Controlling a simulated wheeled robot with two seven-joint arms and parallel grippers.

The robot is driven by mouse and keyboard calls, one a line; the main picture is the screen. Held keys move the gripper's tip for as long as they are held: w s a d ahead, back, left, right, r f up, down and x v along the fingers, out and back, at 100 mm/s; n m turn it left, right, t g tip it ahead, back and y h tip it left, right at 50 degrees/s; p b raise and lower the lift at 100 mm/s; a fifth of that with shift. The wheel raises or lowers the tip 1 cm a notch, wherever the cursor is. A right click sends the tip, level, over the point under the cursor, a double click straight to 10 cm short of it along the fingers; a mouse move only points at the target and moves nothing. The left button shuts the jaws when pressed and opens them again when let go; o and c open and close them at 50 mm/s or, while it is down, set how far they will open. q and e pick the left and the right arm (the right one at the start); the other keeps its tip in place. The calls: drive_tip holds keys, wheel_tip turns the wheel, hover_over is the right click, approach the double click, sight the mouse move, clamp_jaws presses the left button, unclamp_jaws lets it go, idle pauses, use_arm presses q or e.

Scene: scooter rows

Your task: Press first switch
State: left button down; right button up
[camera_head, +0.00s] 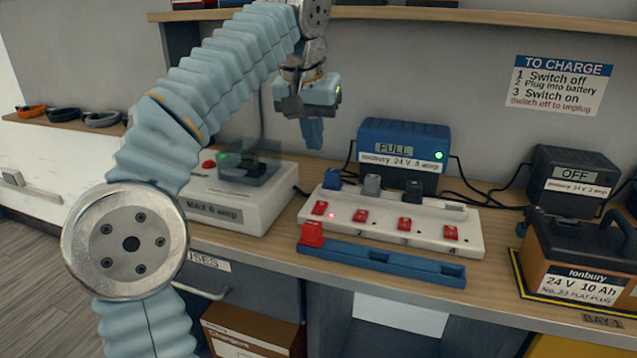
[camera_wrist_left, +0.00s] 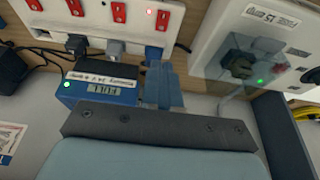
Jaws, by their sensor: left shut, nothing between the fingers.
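The white switch strip (camera_head: 440,213) lies on the bench with a row of red switches. The first switch (camera_head: 319,208) is at its left end, beside a lit red lamp; it also shows in the left wrist view (camera_wrist_left: 163,20). Plugs stand along the strip's back, with a blue plug (camera_head: 332,179) behind the first switch. My left gripper (camera_head: 313,134) is shut and empty, pointing down above and behind the strip's left end. Its fingertips (camera_wrist_left: 160,70) also show in the left wrist view, apart from the switch. My right gripper is not in view.
A blue rail (camera_head: 400,260) with a red block (camera_head: 312,233) lies before the strip. A white box with a clear cover (camera_head: 255,205) stands left. A blue charger marked FULL (camera_head: 400,140) stands behind. A battery (camera_head: 575,255) and an OFF charger (camera_head: 570,170) are right.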

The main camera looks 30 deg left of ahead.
use_arm(q)
drive_tip(key=b, duration=0.4)
approach(322, 203)
drive_tip(key=x, duration=0.5)
drive_tip(key=shift+w, duration=0.15)
drive_tip(key=shift+x, duration=0.75)
